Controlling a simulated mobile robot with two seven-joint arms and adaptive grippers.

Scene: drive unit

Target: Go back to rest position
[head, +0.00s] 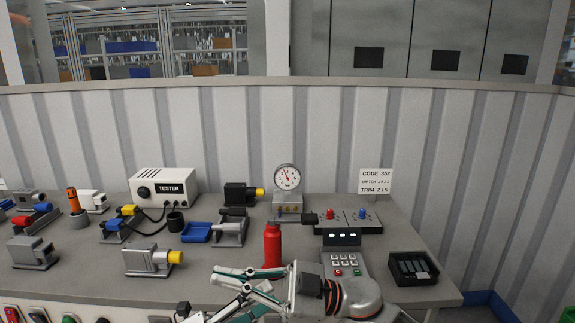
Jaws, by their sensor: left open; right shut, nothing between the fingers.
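My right gripper (218,273) reaches in from the lower right, its wrist and dark body over the front of the bench (90,285). Its fingers point left and come together at the tips, with nothing held. My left gripper (242,299) is low in the picture, close to the right one and overlapping it in this view. It is open and holds nothing that I can see. It is partly hidden and cut off by the bottom edge, so whether the two touch is unclear.
A red bottle (272,246) stands just behind my grippers. A keypad unit (344,262) and a black bin (414,269) are to the right. A yellow-tipped motor (153,259) lies left, with a tester box (163,187) and gauge (287,180) behind.

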